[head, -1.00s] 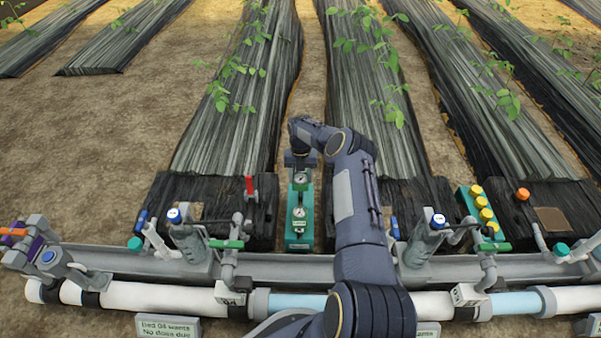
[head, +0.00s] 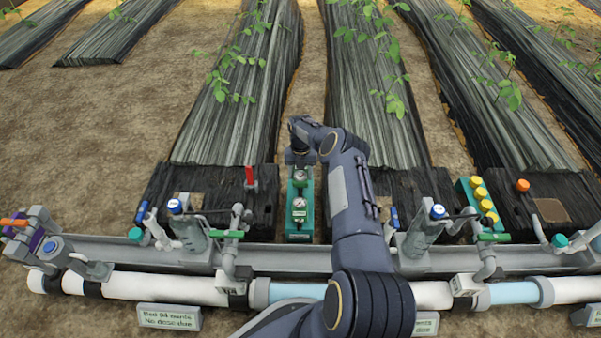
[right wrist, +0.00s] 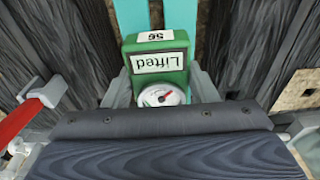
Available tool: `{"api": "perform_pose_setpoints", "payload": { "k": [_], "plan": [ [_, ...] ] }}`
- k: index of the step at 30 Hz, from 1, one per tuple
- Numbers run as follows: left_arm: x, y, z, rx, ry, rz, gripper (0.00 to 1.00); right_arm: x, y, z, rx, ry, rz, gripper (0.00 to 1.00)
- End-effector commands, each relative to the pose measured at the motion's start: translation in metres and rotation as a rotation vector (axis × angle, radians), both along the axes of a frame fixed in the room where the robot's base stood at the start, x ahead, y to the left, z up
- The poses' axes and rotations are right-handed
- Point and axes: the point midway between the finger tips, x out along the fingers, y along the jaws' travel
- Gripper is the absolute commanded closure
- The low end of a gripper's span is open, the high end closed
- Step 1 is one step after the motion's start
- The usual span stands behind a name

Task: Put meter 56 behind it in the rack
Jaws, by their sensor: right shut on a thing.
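A green meter (right wrist: 158,50) with a white "56" tag, a "Lifted" label and a round dial is close in front of my right gripper in the right wrist view. In the head view it appears as the rear green block with a dial (head: 300,176). My right gripper (head: 299,163) is shut on it, its fingers partly hidden. The green rack (head: 298,238) lies below, between two dark beds. A second dial and label (head: 299,204) show in front of the held meter. I cannot tell whether the held meter touches the rack. My left gripper is not in view.
A red lever (head: 250,178) stands left of the rack. Grey valve bodies (head: 192,232) stand on either side. A grey rail (head: 270,255) and white-blue pipe (head: 140,296) cross in front. Yellow caps (head: 482,200) are at right.

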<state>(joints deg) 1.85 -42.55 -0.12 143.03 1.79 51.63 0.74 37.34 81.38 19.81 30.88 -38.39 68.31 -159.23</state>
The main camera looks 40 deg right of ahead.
Motion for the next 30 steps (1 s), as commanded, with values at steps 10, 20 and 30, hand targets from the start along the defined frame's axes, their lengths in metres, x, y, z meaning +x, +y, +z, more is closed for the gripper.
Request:
{"api": "perform_pose_setpoints", "payload": {
  "k": [10,20,30],
  "plan": [
    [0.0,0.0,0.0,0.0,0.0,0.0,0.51,0.0,0.0,-0.003,0.0,0.0,0.0,0.72],
    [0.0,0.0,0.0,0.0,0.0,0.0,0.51,0.0,0.0,-0.013,0.0,0.0,0.0,0.72],
    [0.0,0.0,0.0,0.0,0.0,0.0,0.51,0.0,0.0,-0.023,0.0,0.0,0.001,0.72]
  ]
}}
